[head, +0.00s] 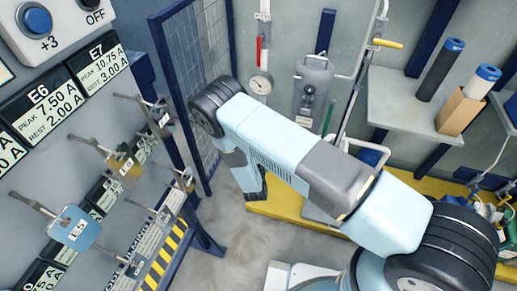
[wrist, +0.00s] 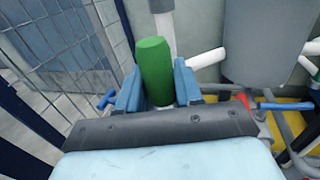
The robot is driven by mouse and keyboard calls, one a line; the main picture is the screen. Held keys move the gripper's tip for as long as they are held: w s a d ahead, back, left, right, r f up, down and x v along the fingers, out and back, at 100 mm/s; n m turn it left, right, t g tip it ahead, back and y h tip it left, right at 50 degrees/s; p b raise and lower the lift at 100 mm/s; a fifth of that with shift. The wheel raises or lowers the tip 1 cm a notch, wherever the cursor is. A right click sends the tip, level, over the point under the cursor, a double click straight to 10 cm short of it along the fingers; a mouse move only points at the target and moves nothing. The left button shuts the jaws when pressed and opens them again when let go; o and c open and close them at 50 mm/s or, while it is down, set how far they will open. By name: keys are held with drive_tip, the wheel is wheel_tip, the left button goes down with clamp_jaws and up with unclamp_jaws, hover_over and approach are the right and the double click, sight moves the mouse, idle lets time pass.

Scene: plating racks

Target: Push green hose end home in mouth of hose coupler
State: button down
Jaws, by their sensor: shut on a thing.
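In the wrist view the green hose end (wrist: 154,62) is a thick green cylinder, tilted slightly, standing between the two blue fingers of my gripper (wrist: 158,82). The fingers are shut on it. Its top sticks up past the fingertips and its lower part is hidden by the gripper body. A pale pipe (wrist: 166,32) shows just behind it. I cannot make out the coupler's mouth or whether the green end touches it. In the head view my arm hides the gripper; a thin green piece (head: 328,119) shows above the arm, and I cannot tell if it is the same hose.
A grey tank (head: 313,85) stands at the back wall, also at right in the wrist view (wrist: 265,42). A white pipe stub (wrist: 207,57) is right of the fingers. A mesh panel (head: 195,70) is on the left. A pegged rack panel (head: 90,140) stands left; a shelf (head: 400,110) is right.

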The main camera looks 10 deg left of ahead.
drive_tip(key=shift+f, duration=0.6)
drive_tip(key=c, duration=0.7)
unclamp_jaws()
drive_tip(key=shift+o, duration=0.2)
drive_tip(key=shift+r, duration=0.1)
wheel_tip(320, 180, up, 10)
idle(0.3)
